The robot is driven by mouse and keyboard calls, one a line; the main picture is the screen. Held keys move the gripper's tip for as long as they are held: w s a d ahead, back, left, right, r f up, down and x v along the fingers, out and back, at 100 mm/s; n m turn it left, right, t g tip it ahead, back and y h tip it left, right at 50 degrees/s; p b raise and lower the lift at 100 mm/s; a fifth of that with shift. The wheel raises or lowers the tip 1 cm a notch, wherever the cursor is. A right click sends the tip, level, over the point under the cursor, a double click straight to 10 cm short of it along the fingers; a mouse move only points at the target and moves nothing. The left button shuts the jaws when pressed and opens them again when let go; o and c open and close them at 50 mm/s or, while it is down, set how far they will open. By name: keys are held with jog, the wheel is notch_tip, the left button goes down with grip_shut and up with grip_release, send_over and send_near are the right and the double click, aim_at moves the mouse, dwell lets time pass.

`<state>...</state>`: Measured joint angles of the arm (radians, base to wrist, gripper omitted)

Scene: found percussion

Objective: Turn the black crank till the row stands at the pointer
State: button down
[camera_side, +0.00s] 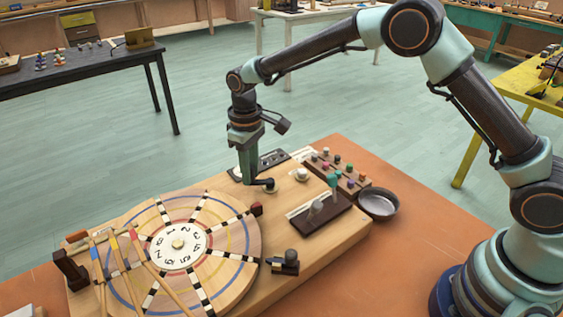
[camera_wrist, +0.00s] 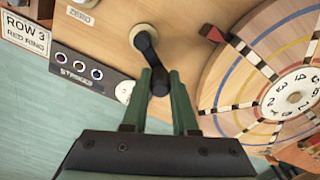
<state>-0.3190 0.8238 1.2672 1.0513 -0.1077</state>
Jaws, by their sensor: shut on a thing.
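The black crank (camera_wrist: 147,45) has its pivot on the wooden base and its handle end between my fingers. It also shows in the side view (camera_side: 265,184). My gripper (camera_wrist: 160,84) is shut on the crank's handle; in the side view it points down at the crank (camera_side: 248,181). The round wooden wheel (camera_side: 235,262) carries black-and-white striped rows, coloured rings and a numbered white hub (camera_side: 180,247). The dark red pointer (camera_side: 256,209) stands at the wheel's rim, also in the wrist view (camera_wrist: 210,33). One striped row (camera_wrist: 252,58) runs inward close to the pointer tip. Its number is too small to read surely.
A sign (camera_wrist: 27,37) reads ROW 3, RED RING. A striker panel (camera_wrist: 80,70) lies beside the base. Coloured pegs (camera_side: 340,172), a grey bowl (camera_side: 379,203) and a black knob block (camera_side: 286,263) stand right of the wheel. Sticks (camera_side: 150,268) cross the wheel's left side.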

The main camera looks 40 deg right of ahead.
jog(key=n, duration=0.1)
jog(key=s+n, duration=0.1)
jog(key=shift+a+n, duration=0.25)
jog(key=shift+n, duration=0.15)
jog(key=shift+s+a+n, duration=0.1)
jog(key=shift+s+n, duration=0.2)
jog(key=shift+n, duration=0.55)
jog(key=shift+s+n, duration=0.3)
jog(key=shift+n, duration=0.55)
jog(key=c, duration=0.7)
grip_release()
notch_tip(320, 180, up, 12)
jog(key=shift+r, duration=0.1)
